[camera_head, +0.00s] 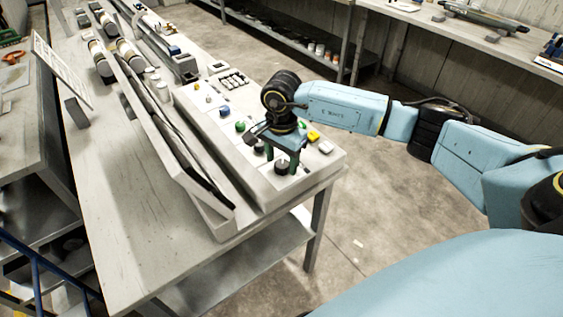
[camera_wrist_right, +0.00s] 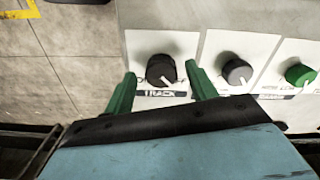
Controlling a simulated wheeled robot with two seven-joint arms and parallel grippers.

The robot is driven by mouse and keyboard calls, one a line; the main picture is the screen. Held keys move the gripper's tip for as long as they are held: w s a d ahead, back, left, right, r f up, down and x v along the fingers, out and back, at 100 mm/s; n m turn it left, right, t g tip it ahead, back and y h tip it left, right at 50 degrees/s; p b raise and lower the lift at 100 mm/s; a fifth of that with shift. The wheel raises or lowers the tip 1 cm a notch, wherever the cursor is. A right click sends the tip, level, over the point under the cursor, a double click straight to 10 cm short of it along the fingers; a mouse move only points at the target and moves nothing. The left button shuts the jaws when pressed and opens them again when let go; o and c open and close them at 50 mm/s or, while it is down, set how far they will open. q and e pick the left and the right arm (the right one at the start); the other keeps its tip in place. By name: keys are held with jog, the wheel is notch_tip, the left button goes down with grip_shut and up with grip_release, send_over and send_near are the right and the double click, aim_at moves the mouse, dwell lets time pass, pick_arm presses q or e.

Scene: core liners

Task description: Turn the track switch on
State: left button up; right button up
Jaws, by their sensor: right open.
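The track switch is a round black knob with a white pointer on the control panel, above a label reading TRACK in the right wrist view (camera_wrist_right: 161,70). Its pointer points to the lower right there. In the head view the black knob (camera_head: 281,168) sits near the panel's front end. My right gripper (camera_head: 281,158) is over the panel, pointing down. Its green fingers are apart, one on each side of the knob, with a visible gap to it in the right wrist view (camera_wrist_right: 160,72). My left gripper is out of view.
A grey knob (camera_wrist_right: 236,72) and a green knob (camera_wrist_right: 299,74) stand right of the track knob in the wrist view. The panel (camera_head: 322,165) lies on a long table (camera_head: 120,215) beside a sloped rack. Open floor (camera_head: 375,190) lies right of the table.

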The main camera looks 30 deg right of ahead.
jog(key=shift+f, duration=0.7)
jog(key=shift+c, duration=0.6)
jog(key=c, duration=0.9)
